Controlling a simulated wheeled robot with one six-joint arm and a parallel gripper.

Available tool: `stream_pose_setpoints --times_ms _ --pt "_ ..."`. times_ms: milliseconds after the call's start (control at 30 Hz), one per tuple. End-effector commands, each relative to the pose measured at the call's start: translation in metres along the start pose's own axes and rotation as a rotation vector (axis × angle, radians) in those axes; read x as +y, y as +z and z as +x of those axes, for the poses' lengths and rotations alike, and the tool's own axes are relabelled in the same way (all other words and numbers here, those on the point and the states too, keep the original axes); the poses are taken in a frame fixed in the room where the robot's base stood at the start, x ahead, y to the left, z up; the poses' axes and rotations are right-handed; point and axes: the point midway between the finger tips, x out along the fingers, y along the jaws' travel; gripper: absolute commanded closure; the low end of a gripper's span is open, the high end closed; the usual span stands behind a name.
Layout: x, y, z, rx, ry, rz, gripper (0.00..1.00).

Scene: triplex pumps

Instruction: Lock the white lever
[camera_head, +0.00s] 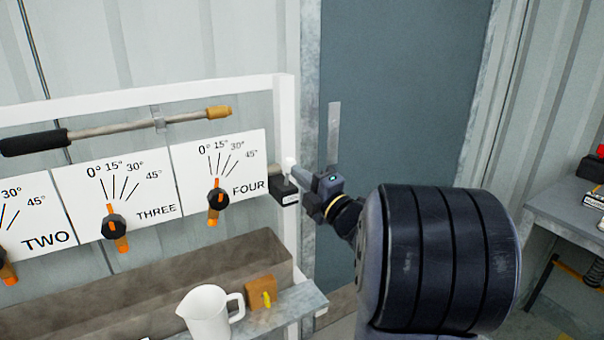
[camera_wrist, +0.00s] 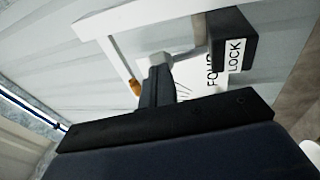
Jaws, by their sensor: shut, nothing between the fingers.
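The lock is a black box (camera_head: 284,192) on the white frame's right post; in the wrist view the box (camera_wrist: 232,40) carries a label reading LOCK. A short white lever (camera_head: 289,162) sticks up at the box; in the wrist view the lever (camera_wrist: 160,58) has a pale block-like end and a thin rod running towards the box. My gripper (camera_head: 298,171) reaches in from the right, with its tips close to the lever. In the wrist view my gripper (camera_wrist: 160,72) is shut, its tips right at the lever's end. Whether they touch it I cannot tell.
A panel numbered FOUR (camera_head: 220,178) with an orange-and-black knob (camera_head: 216,200) is left of the box. A long rod (camera_head: 115,127) hangs above the panels. A white jug (camera_head: 208,312) and a yellow-handled wooden block (camera_head: 262,293) stand on the ledge below.

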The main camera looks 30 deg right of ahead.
Motion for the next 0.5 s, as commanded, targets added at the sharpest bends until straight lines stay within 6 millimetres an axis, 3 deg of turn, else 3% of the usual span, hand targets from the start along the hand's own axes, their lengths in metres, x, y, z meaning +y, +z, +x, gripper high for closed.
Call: stream_pose_setpoints --times_ms 33,500 --pt "0.008 0.001 0.003 0.000 -0.022 0.001 1.00" --pt "0.023 0.004 0.024 0.001 -0.297 0.046 1.00"
